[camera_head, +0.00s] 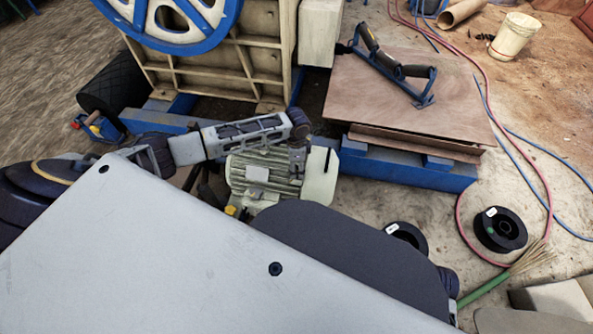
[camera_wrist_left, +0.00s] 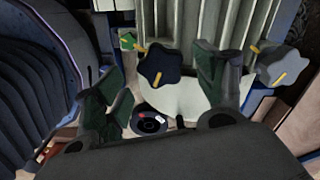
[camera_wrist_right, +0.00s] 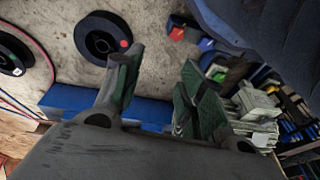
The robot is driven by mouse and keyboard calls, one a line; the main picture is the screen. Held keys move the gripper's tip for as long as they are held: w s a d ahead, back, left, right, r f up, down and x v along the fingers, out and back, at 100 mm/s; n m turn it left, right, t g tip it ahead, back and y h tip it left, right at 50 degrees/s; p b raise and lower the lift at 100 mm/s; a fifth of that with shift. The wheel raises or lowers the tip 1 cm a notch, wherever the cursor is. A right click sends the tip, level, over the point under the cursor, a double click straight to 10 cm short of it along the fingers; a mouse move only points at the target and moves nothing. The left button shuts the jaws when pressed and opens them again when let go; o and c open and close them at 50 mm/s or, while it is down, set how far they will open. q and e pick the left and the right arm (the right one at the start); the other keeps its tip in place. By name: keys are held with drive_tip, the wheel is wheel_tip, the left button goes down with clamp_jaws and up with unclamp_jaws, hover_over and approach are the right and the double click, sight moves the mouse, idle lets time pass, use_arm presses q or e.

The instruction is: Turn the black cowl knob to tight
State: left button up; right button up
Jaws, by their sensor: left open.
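The black knob (camera_wrist_left: 160,68) is star-shaped with a yellow pointer mark, and shows in the left wrist view in front of the ribbed motor (camera_wrist_left: 212,22). In the head view the motor (camera_head: 257,180) has a pale cowl (camera_head: 320,177) at its right end; I cannot make out the knob there. My left gripper (camera_wrist_left: 160,82) is open, its fingers left and right of the black knob in the picture; contact cannot be told. It also shows in the head view (camera_head: 297,165), pointing down by the motor. My right gripper (camera_wrist_right: 160,80) is open and empty.
A grey star knob (camera_wrist_left: 284,66) with a yellow mark is right of the left fingers. A green part (camera_wrist_left: 128,40) is at upper left. A blue-rimmed wheel (camera_head: 185,45) stands behind my left arm. A wooden board (camera_head: 400,105) and a spool (camera_head: 500,230) lie to the right.

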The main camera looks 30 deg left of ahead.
sight(297, 170)
use_arm(q)
drive_tip(key=shift+f+b, duration=0.4)
drive_tip(key=shift+f, duration=1.15)
use_arm(e)
drive_tip(key=shift+w+a+r, duration=0.1)
drive_tip(key=shift+r, duration=0.5)
drive_tip(key=shift+w+a+r, duration=0.1)
drive_tip(key=shift+r, duration=0.45)
drive_tip(key=shift+s, duration=0.15)
